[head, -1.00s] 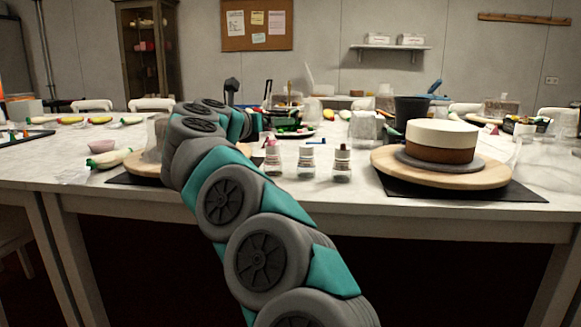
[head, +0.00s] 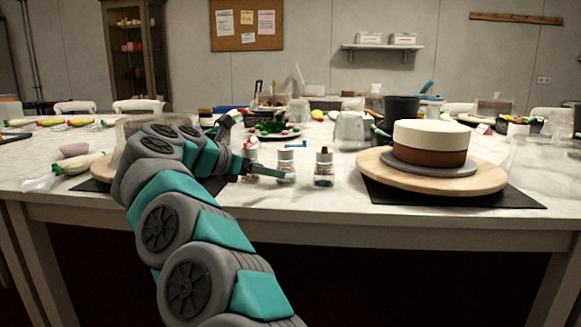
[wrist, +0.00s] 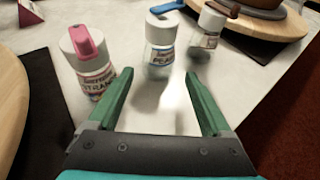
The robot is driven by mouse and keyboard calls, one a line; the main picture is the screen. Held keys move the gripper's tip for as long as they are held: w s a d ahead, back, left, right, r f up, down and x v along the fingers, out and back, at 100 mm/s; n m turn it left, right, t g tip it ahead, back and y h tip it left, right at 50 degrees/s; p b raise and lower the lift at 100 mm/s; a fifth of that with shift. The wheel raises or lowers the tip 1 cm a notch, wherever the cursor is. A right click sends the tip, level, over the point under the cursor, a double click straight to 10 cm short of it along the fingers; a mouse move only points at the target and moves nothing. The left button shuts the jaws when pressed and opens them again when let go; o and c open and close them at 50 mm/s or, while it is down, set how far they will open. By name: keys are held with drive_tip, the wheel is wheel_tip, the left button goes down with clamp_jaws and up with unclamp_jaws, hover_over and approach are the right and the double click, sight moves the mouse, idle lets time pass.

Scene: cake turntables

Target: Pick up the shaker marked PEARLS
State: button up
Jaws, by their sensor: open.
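The shaker marked PEARLS (wrist: 161,55) has a clear body, a white collar and a blue flip cap. In the wrist view its label reads roughly "PEARL". It stands upright, just ahead of the gap between my fingertips. It is the middle shaker (head: 285,166) of the row in the head view, where a finger crosses near its left side. My gripper (wrist: 160,76) is open and empty, with green fingers spread apart. In the head view my gripper (head: 262,146) is at the left part of the row.
A pink-capped shaker (wrist: 90,65) stands close outside my left finger. A brown-capped shaker (wrist: 207,28) stands beyond to the right. The cake on a wooden turntable (head: 375,168) is farther right. Another turntable edge (wrist: 12,100) lies left.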

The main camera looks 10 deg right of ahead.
sight(286, 166)
drive_tip(key=shift+p+x, duration=0.35)
drive_tip(key=shift+x, duration=3.55)
drive_tip(key=shift+a+r, duration=0.1)
drive_tip(key=shift+c, duration=0.3)
clamp_jaws()
drive_tip(key=shift+r, duration=0.1)
